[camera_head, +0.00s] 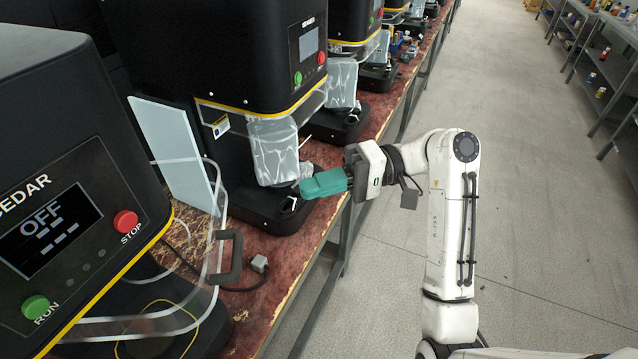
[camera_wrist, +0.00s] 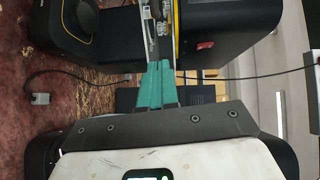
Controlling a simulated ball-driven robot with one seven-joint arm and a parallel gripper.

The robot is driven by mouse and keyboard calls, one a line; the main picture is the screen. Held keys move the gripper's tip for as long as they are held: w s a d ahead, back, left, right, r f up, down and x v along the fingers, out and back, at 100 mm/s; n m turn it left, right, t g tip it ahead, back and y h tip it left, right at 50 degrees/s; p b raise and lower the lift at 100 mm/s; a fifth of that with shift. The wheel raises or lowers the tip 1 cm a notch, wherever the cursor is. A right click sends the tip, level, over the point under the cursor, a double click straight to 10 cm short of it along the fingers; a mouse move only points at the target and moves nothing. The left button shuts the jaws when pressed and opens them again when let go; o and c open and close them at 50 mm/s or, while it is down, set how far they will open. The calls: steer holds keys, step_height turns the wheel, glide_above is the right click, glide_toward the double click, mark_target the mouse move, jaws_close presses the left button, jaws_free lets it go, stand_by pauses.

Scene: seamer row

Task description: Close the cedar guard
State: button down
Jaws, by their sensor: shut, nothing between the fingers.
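The cedar machine (camera_head: 60,170) stands at the near left in the head view, its screen reading OFF. Its clear guard (camera_head: 211,285) is a bent transparent sheet with a black handle (camera_head: 228,258), and it stands swung out from the machine front, open. Its clear edges are hard to trace. My gripper (camera_head: 306,188) has teal fingers, shut and empty, over the front edge of the bench before the second machine. It is to the right of and beyond the handle, apart from it. In the wrist view the teal fingers (camera_wrist: 157,68) lie together; I cannot make out the guard there.
A second black machine (camera_head: 225,50) stands beyond, with a grey-white pouch-like part under its head. A pale panel (camera_head: 180,150) stands between the machines. A grey plug and cable (camera_head: 259,263) lie on the reddish bench (camera_head: 255,300). The aisle floor (camera_head: 400,285) at right is clear.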

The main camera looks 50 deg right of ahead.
steer(key=w+a+p, duration=0.2)
steer(key=a, duration=0.7)
steer(key=shift+a+f, duration=0.35)
steer(key=shift+f, duration=0.1)
steer(key=shift+a, duration=0.1)
